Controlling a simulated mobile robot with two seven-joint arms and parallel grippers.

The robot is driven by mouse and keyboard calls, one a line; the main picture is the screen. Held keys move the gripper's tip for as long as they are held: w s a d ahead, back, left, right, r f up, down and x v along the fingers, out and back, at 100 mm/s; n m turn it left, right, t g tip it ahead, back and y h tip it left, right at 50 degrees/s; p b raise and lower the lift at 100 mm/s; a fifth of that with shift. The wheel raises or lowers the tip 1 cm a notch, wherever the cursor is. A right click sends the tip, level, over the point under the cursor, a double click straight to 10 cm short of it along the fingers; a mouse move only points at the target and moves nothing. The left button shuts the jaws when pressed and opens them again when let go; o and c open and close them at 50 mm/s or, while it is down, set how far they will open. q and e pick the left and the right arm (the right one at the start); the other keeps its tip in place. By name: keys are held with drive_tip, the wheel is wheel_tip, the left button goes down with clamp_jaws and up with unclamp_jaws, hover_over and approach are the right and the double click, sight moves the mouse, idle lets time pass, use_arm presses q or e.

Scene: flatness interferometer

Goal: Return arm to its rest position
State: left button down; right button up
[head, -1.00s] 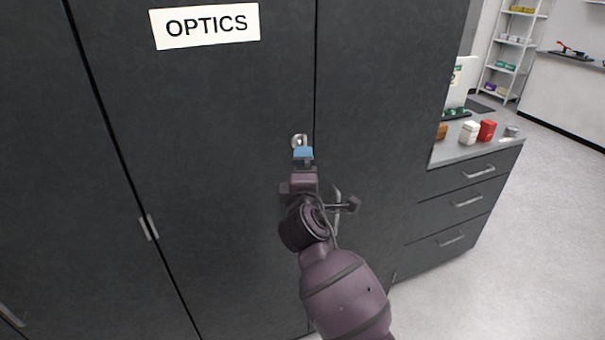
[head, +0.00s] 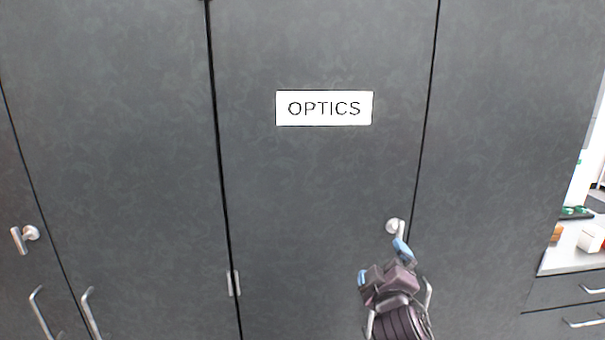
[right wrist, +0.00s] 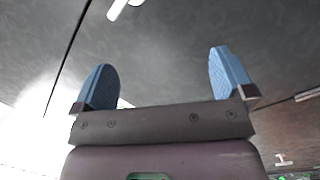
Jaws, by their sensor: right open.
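My right gripper (head: 383,264) is at the lower right of the head view, in front of the dark grey cabinet door with the OPTICS sign (head: 324,108). In the right wrist view the gripper (right wrist: 163,80) has its two blue fingers spread wide, with nothing between them. The silver turn handle (head: 394,226) on the OPTICS door is just above one fingertip in the head view. In the right wrist view the handle (right wrist: 122,9) lies beyond the fingers, apart from them. The door looks shut. My left gripper is in neither view.
Another turn handle (head: 25,238) is on a door at the far left. Pull handles (head: 91,312) show at the lower left. A drawer unit (head: 566,296) with a light worktop (head: 570,256) stands at the right edge, with small boxes on it.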

drive_tip(key=s+d+f+m+g+y+b, duration=0.1)
drive_tip(key=s+d+f+m+g, duration=0.2)
drive_tip(key=s+f, duration=1.2)
drive_tip(key=s+d+f+m+g+b, duration=0.1)
drive_tip(key=s+d+f+m+g, duration=0.2)
drive_tip(key=s+f, duration=1.1)
drive_tip(key=d+f+m, duration=0.1)
drive_tip(key=d+m, duration=0.1)
drive_tip(key=d, duration=0.2)
drive_tip(key=shift+s+d+f+m+g+y, duration=0.25)
drive_tip(key=shift+s+f+m+g+y, duration=0.05)
drive_tip(key=shift+s+f+m+y, duration=0.1)
